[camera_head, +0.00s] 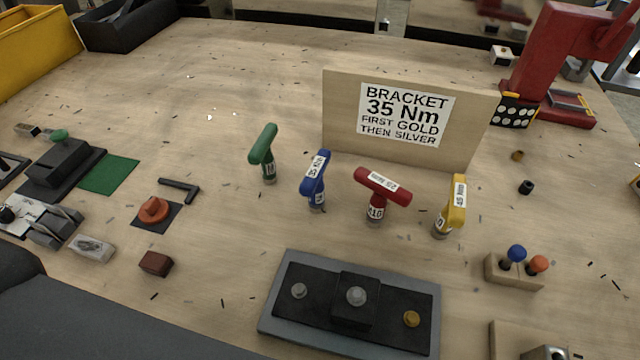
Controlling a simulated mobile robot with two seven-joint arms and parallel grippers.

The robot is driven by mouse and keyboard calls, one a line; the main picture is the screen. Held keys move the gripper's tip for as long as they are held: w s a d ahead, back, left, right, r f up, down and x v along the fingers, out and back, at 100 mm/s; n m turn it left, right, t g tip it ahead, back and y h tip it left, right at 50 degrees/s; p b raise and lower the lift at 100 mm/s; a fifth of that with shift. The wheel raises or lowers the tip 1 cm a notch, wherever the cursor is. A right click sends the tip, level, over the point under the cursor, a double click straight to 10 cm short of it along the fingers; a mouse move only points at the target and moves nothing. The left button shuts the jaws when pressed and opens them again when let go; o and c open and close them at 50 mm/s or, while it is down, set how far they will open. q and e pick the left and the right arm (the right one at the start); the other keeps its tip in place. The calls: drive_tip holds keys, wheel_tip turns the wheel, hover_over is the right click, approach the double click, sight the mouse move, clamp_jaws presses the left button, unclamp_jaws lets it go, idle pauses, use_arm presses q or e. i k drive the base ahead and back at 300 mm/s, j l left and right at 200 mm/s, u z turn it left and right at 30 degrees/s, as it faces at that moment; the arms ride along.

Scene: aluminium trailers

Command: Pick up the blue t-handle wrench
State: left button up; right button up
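The blue t-handle wrench (315,183) stands upright on the wooden table near the middle of the view. Its handle has a white label on top and its shaft has another label. It stands between a green t-handle wrench (264,152) on its left and a red t-handle wrench (382,192) on its right. A yellow t-handle wrench (452,208) stands farther right. The wrenches stand apart from one another. Neither of my grippers shows in this view.
A sign board (340,120) reading "BRACKET 35 Nm" stands just behind the wrenches. A grey plate with bolts (275,328) lies in front. A small block with blue and orange knobs (515,277) is at right. Small parts and fixtures crowd the left; the table's back left is mostly clear.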

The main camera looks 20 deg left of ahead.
sight(312, 187)
drive_tip(key=z, duration=0.4)
drive_tip(key=k+l+u, duration=0.1)
drive_tip(key=k+l, duration=0.15)
drive_tip(key=k, duration=0.25)
drive_tip(key=k+l+u, duration=0.1)
drive_tip(key=k, duration=0.4)
drive_tip(key=k+l+u, duration=0.1)
drive_tip(key=k+l, duration=0.15)
drive_tip(key=k, duration=0.25)
